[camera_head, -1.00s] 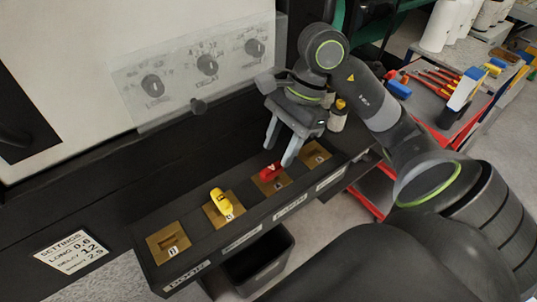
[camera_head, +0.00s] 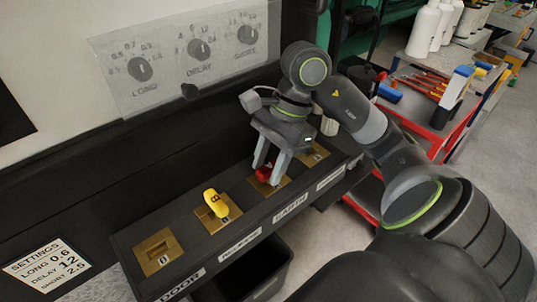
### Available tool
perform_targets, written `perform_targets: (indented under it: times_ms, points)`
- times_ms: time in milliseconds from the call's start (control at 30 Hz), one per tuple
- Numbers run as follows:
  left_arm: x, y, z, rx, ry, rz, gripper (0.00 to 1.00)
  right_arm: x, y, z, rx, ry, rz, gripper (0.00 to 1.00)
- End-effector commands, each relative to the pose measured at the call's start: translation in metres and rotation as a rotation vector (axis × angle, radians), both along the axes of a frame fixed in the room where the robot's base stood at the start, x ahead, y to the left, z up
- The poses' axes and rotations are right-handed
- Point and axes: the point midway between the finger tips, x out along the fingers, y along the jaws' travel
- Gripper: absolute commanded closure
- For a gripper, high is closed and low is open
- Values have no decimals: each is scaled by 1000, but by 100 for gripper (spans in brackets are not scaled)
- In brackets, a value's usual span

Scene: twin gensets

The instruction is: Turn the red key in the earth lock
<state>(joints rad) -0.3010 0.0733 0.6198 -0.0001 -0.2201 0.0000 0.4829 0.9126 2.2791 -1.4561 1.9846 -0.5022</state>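The red key (camera_head: 264,173) stands in the brass plate of the earth lock (camera_head: 281,184), above the label that reads EARTH. My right gripper (camera_head: 266,172) points down over it, with one finger on each side of the red key. A gap seems to show between the fingers, and I cannot tell whether they touch the key. The fingers partly hide the key. My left gripper is out of view.
A yellow key (camera_head: 216,203) stands in the plate left of the earth lock. An empty-looking brass plate (camera_head: 158,252) is at the far left, and another (camera_head: 314,155) is to the right. A clear panel with dials (camera_head: 199,50) is behind. A dark bin (camera_head: 262,270) is below.

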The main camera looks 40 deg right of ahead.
Motion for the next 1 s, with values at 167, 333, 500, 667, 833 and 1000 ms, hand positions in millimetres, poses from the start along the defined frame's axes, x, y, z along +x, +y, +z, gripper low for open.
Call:
perform_targets:
  times_ms: [167, 333, 500, 667, 833, 1000]
  points:
    - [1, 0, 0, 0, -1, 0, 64, 0, 0, 0, 0, 0, 0, 88]
    - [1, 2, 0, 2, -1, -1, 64, 0, 0, 0, 0, 0, -2, 100]
    - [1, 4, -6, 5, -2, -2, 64, 0, -1, -2, -3, -2, -115, 100]
    - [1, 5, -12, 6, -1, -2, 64, -1, 0, -2, -2, -3, -293, 100]
    - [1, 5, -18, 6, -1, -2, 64, -1, 0, -2, 0, -3, -470, 100]
    - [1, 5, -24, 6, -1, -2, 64, -1, 1, -2, 0, -4, -637, 100]
